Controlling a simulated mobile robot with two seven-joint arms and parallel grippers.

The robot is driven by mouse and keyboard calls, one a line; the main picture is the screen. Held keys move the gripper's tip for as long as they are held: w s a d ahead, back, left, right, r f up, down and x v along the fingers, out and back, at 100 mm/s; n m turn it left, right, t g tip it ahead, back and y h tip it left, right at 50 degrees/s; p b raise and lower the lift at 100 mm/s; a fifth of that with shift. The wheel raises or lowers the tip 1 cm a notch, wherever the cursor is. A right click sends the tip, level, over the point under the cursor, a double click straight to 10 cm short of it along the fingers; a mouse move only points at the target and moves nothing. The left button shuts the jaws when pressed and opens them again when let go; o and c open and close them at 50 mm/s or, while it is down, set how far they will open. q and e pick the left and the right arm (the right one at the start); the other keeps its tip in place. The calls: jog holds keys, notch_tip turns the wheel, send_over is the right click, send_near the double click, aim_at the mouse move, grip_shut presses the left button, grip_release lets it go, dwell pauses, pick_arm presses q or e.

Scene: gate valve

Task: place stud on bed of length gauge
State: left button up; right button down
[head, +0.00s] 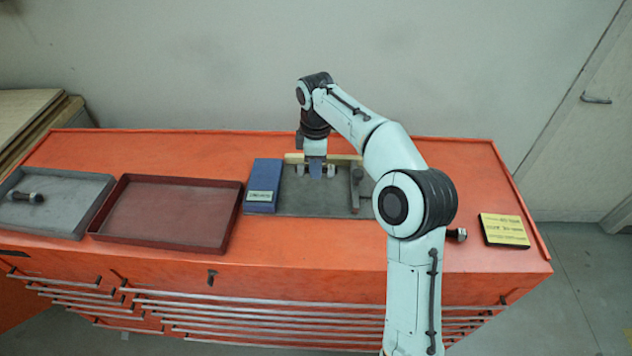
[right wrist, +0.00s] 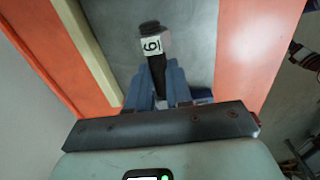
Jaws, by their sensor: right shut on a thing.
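My right gripper (head: 316,172) is over the length gauge, shut on the stud. In the right wrist view, the dark stud (right wrist: 157,72) sits between the blue fingers and sticks out past them, with a white marked band near its far end. The length gauge has a grey bed (head: 300,204), a blue block (head: 263,185) at its left, a pale rail along the back and a grey post (head: 355,189) at the right. I cannot tell whether the stud touches the bed. My left gripper is not in view.
A grey tray (head: 97,187) at the far left holds another dark stud (head: 25,197). An empty dark red tray (head: 170,212) stands between it and the gauge. Right of my arm are a bolt-like piece (head: 457,235) and a yellow card (head: 504,229). The orange bench top is clear at the back right.

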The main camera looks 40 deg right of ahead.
aim_at(315, 188)
jog(key=f, duration=0.3)
jog(key=f+b, duration=0.1)
jog(key=shift+w+f, duration=0.25)
jog(key=shift+w, duration=0.05)
jog(key=shift+s+f, duration=0.2)
jog(key=shift+f, duration=0.3)
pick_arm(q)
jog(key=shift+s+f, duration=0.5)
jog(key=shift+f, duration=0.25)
pick_arm(e)
jog(key=shift+w, duration=0.15)
jog(key=shift+f, duration=0.1)
jog(key=c, duration=1)
grip_release()
jog(key=shift+c, duration=0.2)
notch_tip(315, 188, up, 12)
jog(key=p, duration=0.3)
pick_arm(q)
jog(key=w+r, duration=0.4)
